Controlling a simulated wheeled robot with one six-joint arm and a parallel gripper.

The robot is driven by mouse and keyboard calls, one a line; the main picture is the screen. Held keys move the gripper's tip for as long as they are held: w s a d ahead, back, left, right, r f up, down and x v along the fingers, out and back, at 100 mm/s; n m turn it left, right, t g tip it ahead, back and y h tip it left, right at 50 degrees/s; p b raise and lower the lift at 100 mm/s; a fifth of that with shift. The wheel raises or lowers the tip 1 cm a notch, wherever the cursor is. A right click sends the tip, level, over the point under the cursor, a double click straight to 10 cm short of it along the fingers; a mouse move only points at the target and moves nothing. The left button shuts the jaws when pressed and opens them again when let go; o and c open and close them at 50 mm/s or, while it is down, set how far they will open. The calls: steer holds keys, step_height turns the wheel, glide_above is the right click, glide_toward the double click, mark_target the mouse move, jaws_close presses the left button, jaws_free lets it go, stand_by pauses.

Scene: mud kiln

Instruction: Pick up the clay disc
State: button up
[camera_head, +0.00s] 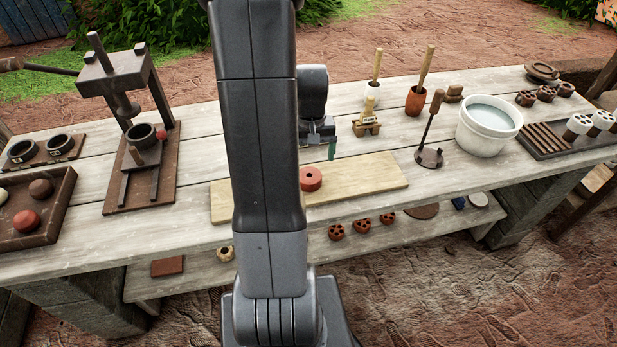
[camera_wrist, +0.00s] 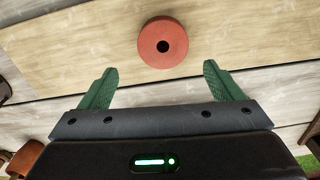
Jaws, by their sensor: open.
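The clay disc is a thick red-orange ring (camera_head: 311,178) with a dark hole in its middle. It lies flat on a pale wooden board (camera_head: 370,178) on the table. It also shows in the wrist view (camera_wrist: 163,42), at the top centre. My gripper (camera_wrist: 170,85) is open, with its green fingers apart and nothing between them. The disc is ahead of the fingertips, roughly centred on the gap, and not touched. In the head view my gripper (camera_head: 325,150) is partly hidden behind my arm, just behind the disc.
A press (camera_head: 125,75) and a tray of balls (camera_head: 60,228) stand left. Behind the board is a small wooden stand (camera_head: 367,128); to its right are a stamp tool (camera_head: 430,155) and a white bucket (camera_head: 488,135). The board around the disc is clear.

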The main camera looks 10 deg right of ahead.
mark_target(309, 177)
steer(key=shift+s+a+f+p, duration=0.15)
steer(key=shift+f+p, duration=0.05)
steer(key=shift+f, duration=1.4)
steer(key=shift+s+a+f+p, duration=0.1)
steer(key=shift+f+p, duration=0.05)
steer(key=shift+f, duration=1.45)
steer(key=c, duration=1.2)
